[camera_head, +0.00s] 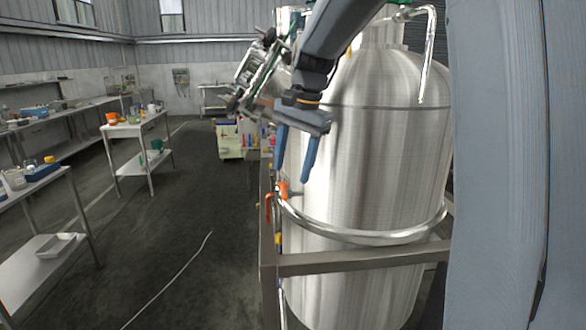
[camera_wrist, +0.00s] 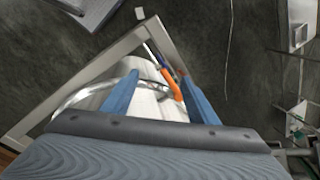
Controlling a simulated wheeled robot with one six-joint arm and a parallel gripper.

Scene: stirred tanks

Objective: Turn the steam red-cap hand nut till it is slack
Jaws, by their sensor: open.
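My gripper (camera_head: 291,174) is open and empty, with its two blue fingers pointing down beside the left side of the steel tank (camera_head: 365,160). An orange-red part (camera_head: 283,190) sits just below the fingertips, near the left end of the curved pipe around the tank. In the wrist view, my gripper (camera_wrist: 158,76) has its fingers apart, and a long orange-red part (camera_wrist: 172,84) shows between and beyond them, nearer the right finger. I cannot tell whether this part is the steam red-cap hand nut. No hand nut is clear in either view.
A steel frame (camera_head: 350,262) runs around the tank below the curved pipe (camera_head: 370,237). A second orange part (camera_head: 268,206) is at the frame's left post. Benches (camera_head: 140,128) with small items stand at the left. The dark floor (camera_head: 190,220) between is mostly clear.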

